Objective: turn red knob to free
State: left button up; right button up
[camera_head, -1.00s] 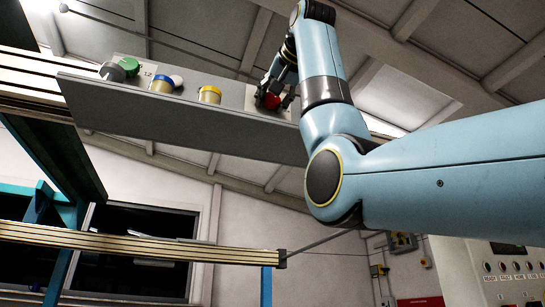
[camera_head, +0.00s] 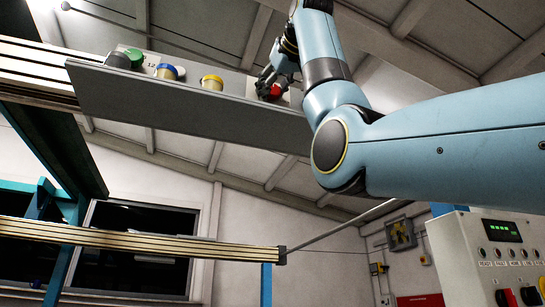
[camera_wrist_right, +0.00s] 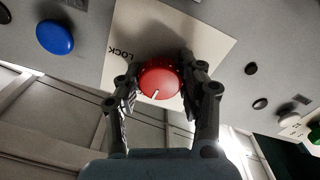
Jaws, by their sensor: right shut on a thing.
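The red knob (camera_wrist_right: 159,80) sits on a pale label plate (camera_wrist_right: 135,35) that reads LOCK, upside down in the right wrist view. A white pointer line on the knob points toward the bottom of that view, slightly left. My right gripper (camera_wrist_right: 160,88) has its black fingers on both sides of the knob, shut on it. In the head view the red knob (camera_head: 275,91) is on the raised grey panel (camera_head: 180,112), partly hidden by the right gripper (camera_head: 272,85). No FREE marking is readable. My left gripper is not in view.
Green (camera_head: 134,57), blue (camera_head: 168,70) and yellow (camera_head: 212,79) knobs sit along the panel to the left. A blue cap (camera_wrist_right: 55,37) and dark buttons show near the plate in the wrist view. A control box (camera_head: 500,250) stands at lower right.

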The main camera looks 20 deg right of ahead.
jog(key=shift+f+n, duration=0.1)
jog(key=shift+n, duration=0.2)
jog(key=o, duration=1.2)
jog(key=s, duration=1.2)
jog(key=shift+d, duration=0.2)
